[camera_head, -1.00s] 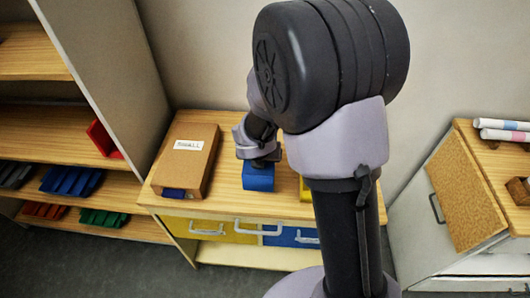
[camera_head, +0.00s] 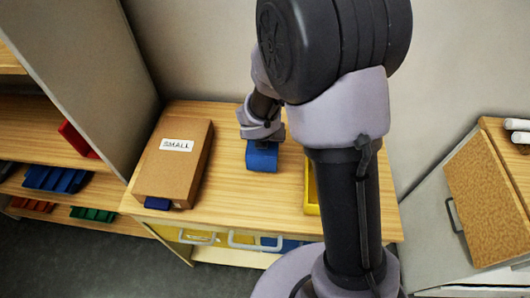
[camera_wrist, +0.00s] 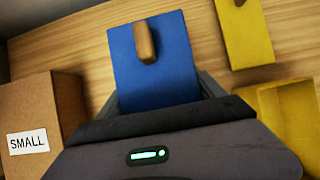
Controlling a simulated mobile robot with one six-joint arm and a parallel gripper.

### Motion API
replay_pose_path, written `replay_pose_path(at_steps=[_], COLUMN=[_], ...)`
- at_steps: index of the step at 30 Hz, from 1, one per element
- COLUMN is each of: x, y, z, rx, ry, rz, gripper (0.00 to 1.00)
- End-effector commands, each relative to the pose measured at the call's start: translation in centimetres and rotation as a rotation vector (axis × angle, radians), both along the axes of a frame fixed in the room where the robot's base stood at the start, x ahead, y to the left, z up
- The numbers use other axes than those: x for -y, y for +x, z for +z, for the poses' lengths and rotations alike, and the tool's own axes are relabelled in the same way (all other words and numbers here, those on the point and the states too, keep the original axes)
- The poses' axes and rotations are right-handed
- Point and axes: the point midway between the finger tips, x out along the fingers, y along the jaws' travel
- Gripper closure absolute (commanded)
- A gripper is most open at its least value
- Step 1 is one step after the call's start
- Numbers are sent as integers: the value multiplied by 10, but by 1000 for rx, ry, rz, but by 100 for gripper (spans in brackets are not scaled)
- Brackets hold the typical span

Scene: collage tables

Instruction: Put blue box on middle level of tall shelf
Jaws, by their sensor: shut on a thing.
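The blue box (camera_head: 262,158) is at the low table's middle, right of the cardboard box. My gripper (camera_head: 262,141) is shut on it from above. In the wrist view the blue box (camera_wrist: 130,72) has a flat blue face with a wooden knob, and my gripper (camera_wrist: 160,92) holds its near end. I cannot tell whether the box touches the tabletop. The tall shelf (camera_head: 85,55) stands at the left, with its grey side panel towards the table. Its wooden levels show only in part, and its top is out of view.
A cardboard box (camera_head: 170,175) labelled SMALL stands left of the blue box. A yellow container (camera_head: 311,190) is partly hidden behind my arm; a yellow piece with a knob (camera_wrist: 246,45) lies near it. Red (camera_head: 78,138), blue (camera_head: 57,178) and green (camera_head: 93,214) bins sit on the shelf. A grey cabinet (camera_head: 430,240) is at right.

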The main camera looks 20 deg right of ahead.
Motion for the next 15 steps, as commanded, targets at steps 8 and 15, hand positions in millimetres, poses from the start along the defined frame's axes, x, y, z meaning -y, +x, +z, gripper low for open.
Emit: replay_pose_path(at_steps=[8, 15], x=[0, 0], y=[0, 1], z=[-49, -44], rx=[1, 1], ry=[0, 0], rz=[0, -1], gripper=[66, 72])
